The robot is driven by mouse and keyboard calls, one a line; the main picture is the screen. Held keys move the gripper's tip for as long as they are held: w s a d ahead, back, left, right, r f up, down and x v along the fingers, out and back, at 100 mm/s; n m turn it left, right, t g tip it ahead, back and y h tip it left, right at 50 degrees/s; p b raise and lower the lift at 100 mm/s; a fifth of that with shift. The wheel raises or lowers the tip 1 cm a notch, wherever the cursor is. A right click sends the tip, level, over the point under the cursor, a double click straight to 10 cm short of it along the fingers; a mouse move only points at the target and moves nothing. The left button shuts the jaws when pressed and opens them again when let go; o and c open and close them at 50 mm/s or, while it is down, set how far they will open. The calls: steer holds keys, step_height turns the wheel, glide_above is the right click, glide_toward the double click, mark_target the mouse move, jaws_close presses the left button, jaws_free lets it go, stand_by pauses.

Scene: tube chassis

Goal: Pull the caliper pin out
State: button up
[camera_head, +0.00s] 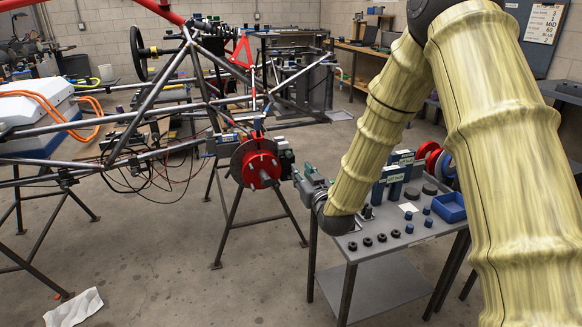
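The red hub (262,169) with its dark brake disc (239,160) sits at the near corner of the tube chassis (155,95). A small dark block, which looks like the caliper (286,157), sits at the disc's right edge. The caliper pin is too small to make out. My gripper (298,174) is just below and right of that block, pointing up and left towards it. I cannot tell whether they touch. The fingers are too small to show whether they are open, shut or holding anything.
A grey cart (375,262) stands under my arm, with dark round parts (367,242), a blue tray (449,207) and red discs (427,158) on top. A stand (231,225) supports the hub corner. A white cloth (74,307) lies on the otherwise open floor at front left.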

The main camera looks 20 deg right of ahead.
mark_target(290, 155)
steer(key=w, duration=1.1)
steer(key=shift+a+r+b, duration=0.15)
steer(key=shift+a+b, duration=0.05)
steer(key=shift+b, duration=0.15)
jaws_close()
